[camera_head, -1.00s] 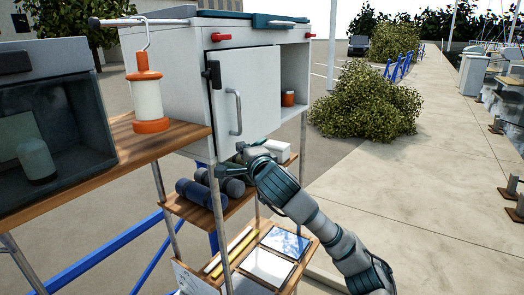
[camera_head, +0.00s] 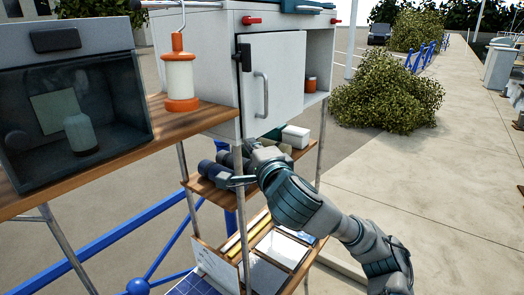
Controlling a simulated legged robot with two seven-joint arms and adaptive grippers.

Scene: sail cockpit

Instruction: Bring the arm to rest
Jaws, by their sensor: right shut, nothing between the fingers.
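My right arm comes in from the lower right. Its gripper (camera_head: 241,180) is shut and empty, in front of the middle wooden shelf (camera_head: 222,196) under the white cabinet, close to a thin metal post. Part of the gripper is small and overlaps dark rolls behind it, so I cannot tell whether it touches them. My left gripper is not in view.
The white cabinet (camera_head: 215,70) has a door with a handle (camera_head: 262,95). An orange and white lantern (camera_head: 180,80) stands left of it, beside a glass-fronted box (camera_head: 75,110). Dark rolls (camera_head: 212,172) and a white box (camera_head: 295,136) lie on the shelf. Open pavement (camera_head: 450,180) is at right.

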